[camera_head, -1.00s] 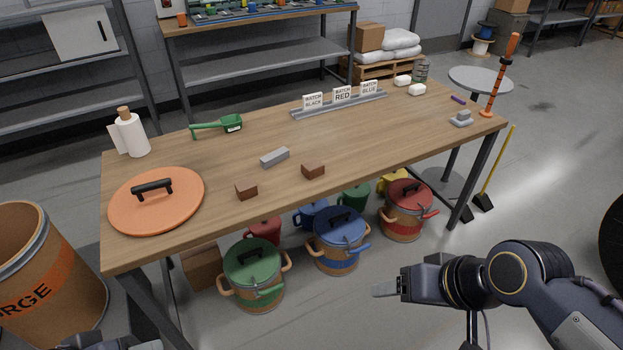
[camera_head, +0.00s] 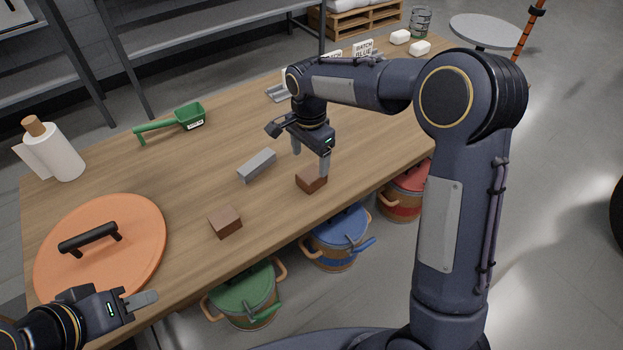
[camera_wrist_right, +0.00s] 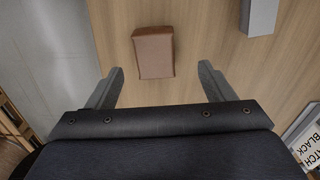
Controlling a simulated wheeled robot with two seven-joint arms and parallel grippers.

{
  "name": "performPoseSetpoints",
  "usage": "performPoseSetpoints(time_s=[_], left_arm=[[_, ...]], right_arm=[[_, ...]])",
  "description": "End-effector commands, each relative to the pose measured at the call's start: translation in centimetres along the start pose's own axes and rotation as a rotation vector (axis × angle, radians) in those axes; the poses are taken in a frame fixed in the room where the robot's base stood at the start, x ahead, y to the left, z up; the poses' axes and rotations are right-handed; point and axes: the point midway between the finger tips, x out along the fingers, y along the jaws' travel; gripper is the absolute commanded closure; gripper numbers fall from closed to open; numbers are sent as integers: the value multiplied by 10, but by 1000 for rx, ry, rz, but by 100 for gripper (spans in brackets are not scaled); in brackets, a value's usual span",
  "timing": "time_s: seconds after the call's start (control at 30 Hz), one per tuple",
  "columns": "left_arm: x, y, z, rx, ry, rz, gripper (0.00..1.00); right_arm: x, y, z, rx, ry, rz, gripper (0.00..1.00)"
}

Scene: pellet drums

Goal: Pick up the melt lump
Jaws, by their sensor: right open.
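Two reddish-brown blocks lie on the wooden table, one nearer the lid (camera_head: 225,222) and one to its right (camera_head: 311,183). I cannot tell for sure which thing is the melt lump. My right gripper (camera_head: 310,160) is open and empty, pointing down just above the right-hand brown block. In the right wrist view this block (camera_wrist_right: 154,52) shows ahead, between the open fingers (camera_wrist_right: 162,72) and apart from both. My left gripper (camera_head: 140,300) is by the front edge of the orange lid; its fingers overlap, so its opening is unclear.
A grey bar (camera_head: 257,165) lies close behind the brown blocks. The orange lid (camera_head: 140,240), paper roll (camera_head: 55,150) and green scoop (camera_head: 185,120) are to the left. Sign holders stand behind my right arm. Lidded drums (camera_head: 245,290) stand below the table's front edge.

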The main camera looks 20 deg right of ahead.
Motion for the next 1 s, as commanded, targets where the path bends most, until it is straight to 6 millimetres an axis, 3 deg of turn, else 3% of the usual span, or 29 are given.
performPoseSetpoints(time_s=[0.4,0.7,1.0], left_arm=[[0,0,0,0,0,0,64],[0,0,0,0,0,0,64],[0,0,0,0,0,0,64]], right_arm=[[56,7,0,-1,-2,2,25],[61,6,0,-2,-1,-2,25],[61,6,0,-2,-1,-2,61]])
